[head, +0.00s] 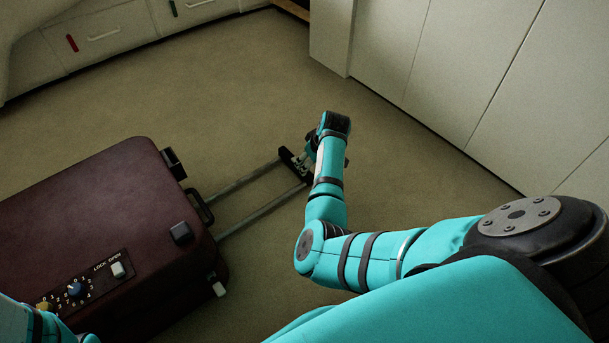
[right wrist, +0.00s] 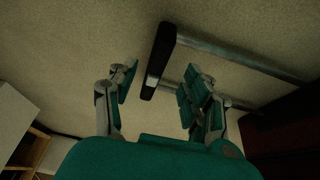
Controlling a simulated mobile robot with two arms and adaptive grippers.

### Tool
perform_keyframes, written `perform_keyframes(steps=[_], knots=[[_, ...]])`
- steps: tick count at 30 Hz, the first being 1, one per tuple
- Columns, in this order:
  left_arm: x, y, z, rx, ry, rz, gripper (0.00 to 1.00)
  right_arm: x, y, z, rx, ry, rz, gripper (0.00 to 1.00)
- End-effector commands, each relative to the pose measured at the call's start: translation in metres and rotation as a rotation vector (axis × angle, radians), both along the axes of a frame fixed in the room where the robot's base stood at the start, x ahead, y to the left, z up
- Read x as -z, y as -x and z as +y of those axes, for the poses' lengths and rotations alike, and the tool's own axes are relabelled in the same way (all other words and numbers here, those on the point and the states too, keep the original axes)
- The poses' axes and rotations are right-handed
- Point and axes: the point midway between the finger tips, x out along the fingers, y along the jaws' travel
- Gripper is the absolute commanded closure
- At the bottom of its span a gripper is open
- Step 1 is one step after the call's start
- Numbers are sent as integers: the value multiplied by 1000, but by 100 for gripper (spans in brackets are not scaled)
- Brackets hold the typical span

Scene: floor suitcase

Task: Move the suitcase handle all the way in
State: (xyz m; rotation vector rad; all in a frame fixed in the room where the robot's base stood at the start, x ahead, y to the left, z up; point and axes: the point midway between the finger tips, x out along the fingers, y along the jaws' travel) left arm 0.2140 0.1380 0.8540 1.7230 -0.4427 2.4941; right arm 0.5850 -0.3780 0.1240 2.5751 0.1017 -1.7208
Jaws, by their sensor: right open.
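The dark maroon suitcase (head: 105,215) lies flat on the floor at the left of the head view. Its handle is pulled out to the right on two grey rods (head: 248,180), ending in a black crossbar (head: 293,165). My right gripper (head: 308,160) is at the crossbar, partly hidden by my wrist. In the right wrist view, the gripper (right wrist: 160,78) is open, and the crossbar (right wrist: 157,62) shows between its spread fingers. The rods run right towards the suitcase's dark edge (right wrist: 285,130). My left gripper is not visible; only part of that arm shows at bottom left.
The suitcase has a lock panel (head: 88,282) with a dial and a side carry handle (head: 199,207). White drawers (head: 105,35) stand at the back left and pale cabinets (head: 450,65) at the right. The carpet beyond the handle is clear.

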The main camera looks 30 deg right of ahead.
Motion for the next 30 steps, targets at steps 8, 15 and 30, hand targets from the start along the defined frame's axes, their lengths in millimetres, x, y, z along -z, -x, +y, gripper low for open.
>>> perform_keyframes(steps=[8,15,30], knots=[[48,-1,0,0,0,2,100,51,-19,2,0,0,0,50],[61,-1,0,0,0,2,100,65,-27,2,0,0,-1,50],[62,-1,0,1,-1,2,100,66,-27,2,0,1,0,70]])
